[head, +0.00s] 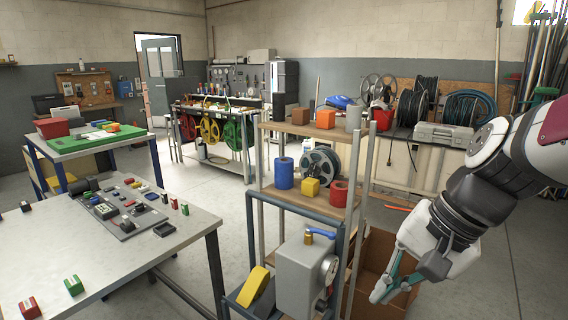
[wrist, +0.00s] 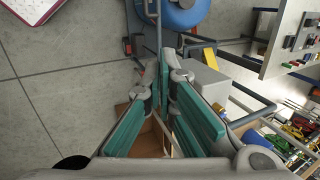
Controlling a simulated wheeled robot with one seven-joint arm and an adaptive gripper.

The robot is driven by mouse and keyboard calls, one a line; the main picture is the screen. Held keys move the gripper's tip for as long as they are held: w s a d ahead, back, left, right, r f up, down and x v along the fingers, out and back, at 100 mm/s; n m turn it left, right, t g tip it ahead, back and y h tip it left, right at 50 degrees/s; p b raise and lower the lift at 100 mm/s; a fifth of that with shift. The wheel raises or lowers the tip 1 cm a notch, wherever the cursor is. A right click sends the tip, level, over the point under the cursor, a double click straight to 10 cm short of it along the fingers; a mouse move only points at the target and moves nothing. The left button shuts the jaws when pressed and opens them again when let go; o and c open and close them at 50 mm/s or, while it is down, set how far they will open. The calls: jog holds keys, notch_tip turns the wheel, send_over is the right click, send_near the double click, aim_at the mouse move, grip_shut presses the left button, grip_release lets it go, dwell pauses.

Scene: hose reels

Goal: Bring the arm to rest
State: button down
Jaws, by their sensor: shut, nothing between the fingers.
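My arm comes in from the right edge of the head view, bent downward. My gripper (head: 392,286) hangs at its end, low and right of the shelf rack. The teal finger pads are together and nothing is held. In the wrist view my gripper (wrist: 168,72) points away from the camera with its fingertips close together. An open cardboard box (head: 378,252) stands on the floor behind and below the gripper; I cannot tell how far apart they are.
The shelf rack (head: 256,190) stands just left of my gripper, holding a hose reel (head: 321,166), a blue roll (head: 284,173), a red roll (head: 339,194) and a grey box (head: 300,272). A worktable (head: 120,262) fills the left. Open floor (head: 500,245) lies right of the rack.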

jog(key=s+d+r+n+t+h, duration=0.1)
jog(key=s+d+r+n+h, duration=0.1)
jog(key=s, duration=0.4)
jog(key=s+d+r+n+t+h+p, duration=0.1)
jog(key=s+d+r+n+h, duration=0.1)
jog(key=s+n, duration=0.3)
jog(key=shift+s+p, duration=0.3)
jog(key=shift+s, duration=0.2)
